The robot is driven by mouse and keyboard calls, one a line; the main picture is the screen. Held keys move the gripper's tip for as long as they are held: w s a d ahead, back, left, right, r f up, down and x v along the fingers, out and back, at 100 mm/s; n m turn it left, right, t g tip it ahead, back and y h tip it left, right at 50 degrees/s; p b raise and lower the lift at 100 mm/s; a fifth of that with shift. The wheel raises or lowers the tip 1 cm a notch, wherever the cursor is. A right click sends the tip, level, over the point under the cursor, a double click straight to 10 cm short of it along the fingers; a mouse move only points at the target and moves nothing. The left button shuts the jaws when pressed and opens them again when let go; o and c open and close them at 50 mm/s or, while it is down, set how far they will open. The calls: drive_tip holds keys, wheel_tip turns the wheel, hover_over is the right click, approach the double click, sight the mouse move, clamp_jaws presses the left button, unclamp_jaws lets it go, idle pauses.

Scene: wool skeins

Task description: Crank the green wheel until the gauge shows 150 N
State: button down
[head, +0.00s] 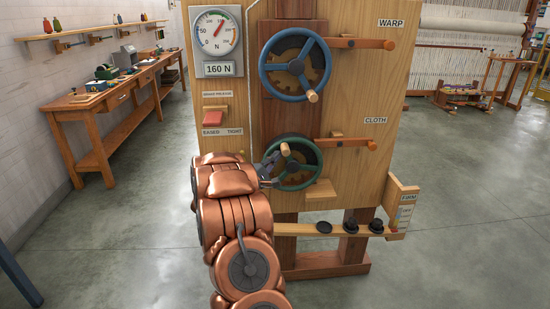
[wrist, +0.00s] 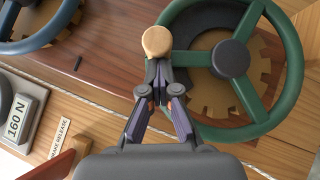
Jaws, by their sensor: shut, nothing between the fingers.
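The green wheel (head: 297,166) is on the lower part of the wooden panel, beside the CLOTH label; it fills the upper right of the wrist view (wrist: 231,58). Its pale wooden crank knob (head: 285,149) is at the wheel's upper left, and it shows large in the wrist view (wrist: 157,42). My gripper (wrist: 161,85) is shut, with its fingertips right at the knob and nothing between them; I cannot tell whether they touch it. In the head view my gripper (head: 267,170) is at the wheel's left side. The gauge (head: 217,42) has a red needle, and its display (head: 220,69) reads 160 N.
A blue wheel (head: 296,64) labelled WARP is above the green one. A red brake release lever (head: 213,118) is left, marked EASED and TIGHT. A wooden handle (head: 372,144) sticks out by CLOTH. A low ledge (head: 300,229) holds black pieces. A workbench (head: 110,95) is far left.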

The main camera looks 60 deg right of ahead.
drive_tip(key=w+p+v, duration=0.1)
drive_tip(key=w+v, duration=0.2)
drive_tip(key=v, duration=0.9)
drive_tip(key=shift+a+f, duration=0.15)
drive_tip(key=shift+a, duration=0.1)
